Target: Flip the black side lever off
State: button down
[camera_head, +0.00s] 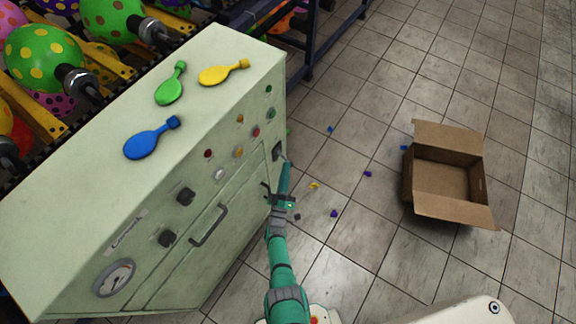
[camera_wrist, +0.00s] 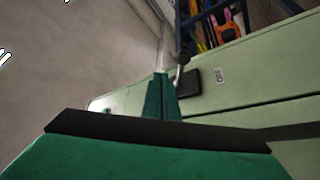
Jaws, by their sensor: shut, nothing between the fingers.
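The black side lever shows in the wrist view as a dark plate (camera_wrist: 187,83) on the pale green cabinet, with a thin stick and a round knob (camera_wrist: 182,57) pointing upward in that picture. In the head view the lever's plate (camera_head: 277,151) is on the cabinet's right end, partly hidden by my arm. My gripper (camera_head: 286,166) is shut and empty, its tips close beside the lever. In the wrist view the green fingers (camera_wrist: 161,78) are together just left of the plate and knob. I cannot tell whether they touch the lever.
The pale green cabinet (camera_head: 60,215) carries blue, green and yellow deflated balloons on top, and knobs, buttons, a gauge and a door handle (camera_head: 209,225) on its front. An open cardboard box (camera_head: 440,180) is on the tiled floor at right. Small scraps lie between; the floor is otherwise clear.

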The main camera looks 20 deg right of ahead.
jog(key=v, duration=0.8)
jog(key=shift+s+f, duration=0.3)
jog(key=shift+s, duration=0.15)
jog(key=s+a+r+m+g+y, duration=0.1)
jog(key=s+a+r+y, duration=0.3)
jog(key=s, duration=0.6)
jog(key=s+a+r+m+g+y, duration=0.1)
jog(key=s+a+r+y, duration=0.25)
jog(key=s, duration=0.65)
jog(key=s+a+r+m+g+y, duration=0.1)
jog(key=s+r, duration=0.4)
jog(key=r, duration=0.5)
jog(key=s+a+r+m+g, duration=0.1)
jog(key=s+a+r+m, duration=0.1)
jog(key=s+r, duration=0.4)
notch_tip(320, 180, up, 6)
jog(key=shift+f+g+y, duration=0.2)
jog(key=shift+g+y, duration=0.1)
jog(key=shift+y, duration=0.05)
jog(key=shift+s, duration=0.15)
